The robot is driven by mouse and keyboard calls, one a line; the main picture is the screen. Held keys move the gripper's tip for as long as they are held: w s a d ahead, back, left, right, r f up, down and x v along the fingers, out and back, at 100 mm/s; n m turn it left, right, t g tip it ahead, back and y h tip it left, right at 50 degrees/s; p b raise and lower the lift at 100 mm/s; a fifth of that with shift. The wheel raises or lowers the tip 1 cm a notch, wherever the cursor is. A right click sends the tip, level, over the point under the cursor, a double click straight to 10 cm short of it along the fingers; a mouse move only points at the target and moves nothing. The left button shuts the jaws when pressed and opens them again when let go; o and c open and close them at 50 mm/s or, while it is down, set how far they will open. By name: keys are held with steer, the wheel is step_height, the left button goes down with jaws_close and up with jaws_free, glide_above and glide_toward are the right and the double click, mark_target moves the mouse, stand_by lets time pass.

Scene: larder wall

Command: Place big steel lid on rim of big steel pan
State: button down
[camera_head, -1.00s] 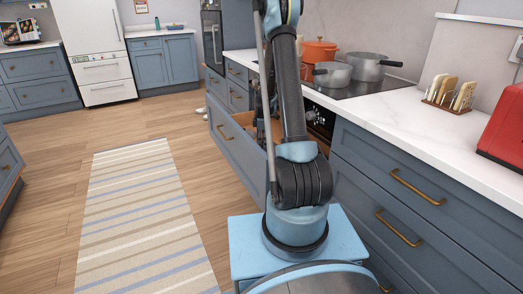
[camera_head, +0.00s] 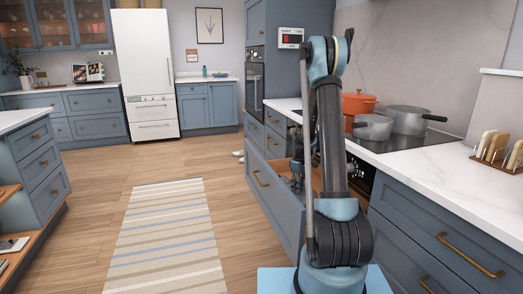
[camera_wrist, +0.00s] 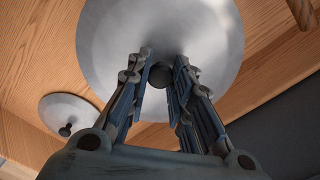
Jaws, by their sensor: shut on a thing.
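The big steel lid (camera_wrist: 205,40) is a round grey disc in the wrist view, with a dark round knob (camera_wrist: 160,75) at its middle. My gripper (camera_wrist: 160,78) has its fingers on both sides of this knob and is shut on it. The lid is over or in the wooden interior of the open drawer; I cannot tell whether it touches the bottom. In the head view the lid is hidden and my gripper is mostly hidden behind my arm. The big steel pan (camera_head: 408,121) stands uncovered on the hob, its dark handle pointing right.
A smaller steel pan (camera_head: 373,128) and an orange pot (camera_head: 357,103) stand beside the big pan. The open drawer (camera_head: 272,196) juts out left of my arm. A smaller lid (camera_wrist: 68,109) lies in the drawer. The worktop (camera_head: 425,168) in front of the hob is clear.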

steer(key=m, duration=0.2)
steer(key=f+m, duration=0.1)
steer(key=s+m, duration=0.1)
steer(key=m, duration=0.1)
steer(key=shift+f+m, duration=0.3)
steer(key=shift+f, duration=0.05)
steer(key=m, duration=0.2)
steer(key=s+f+m, duration=0.1)
steer(key=m, duration=0.1)
steer(key=shift+f+m, duration=0.15)
steer(key=shift+m, duration=0.25)
